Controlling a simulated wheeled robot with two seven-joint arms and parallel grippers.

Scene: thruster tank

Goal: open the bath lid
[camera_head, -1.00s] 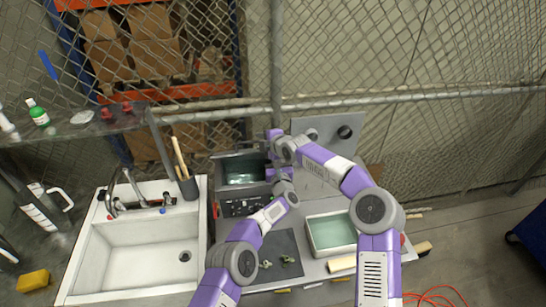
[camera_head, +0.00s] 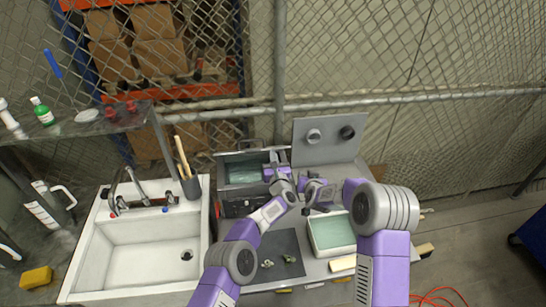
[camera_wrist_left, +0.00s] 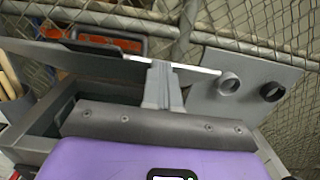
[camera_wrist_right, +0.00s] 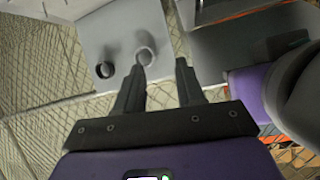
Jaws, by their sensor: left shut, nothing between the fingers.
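The bath (camera_head: 237,203) is a dark grey tank left of the tilted panel, and liquid shows inside its open top. Its lid (camera_head: 238,154) shows as a thin, raised edge along the back of the opening. In the left wrist view the lid (camera_wrist_left: 95,63) is a tilted plate just beyond my left fingers. My left gripper (camera_head: 270,165) is at the bath's right side, shut and empty; in its wrist view the fingertips (camera_wrist_left: 160,70) overlap the lid's edge, and I cannot tell if they touch. My right gripper (camera_wrist_right: 158,72) is open and empty, to the right of the bath.
A grey panel with two rings (camera_head: 328,145) stands behind right. A tray of pale green liquid (camera_head: 318,252) and a dark mat (camera_head: 283,242) lie in front. A white sink (camera_head: 97,262) is at left. A mesh fence (camera_head: 410,60) closes off the back.

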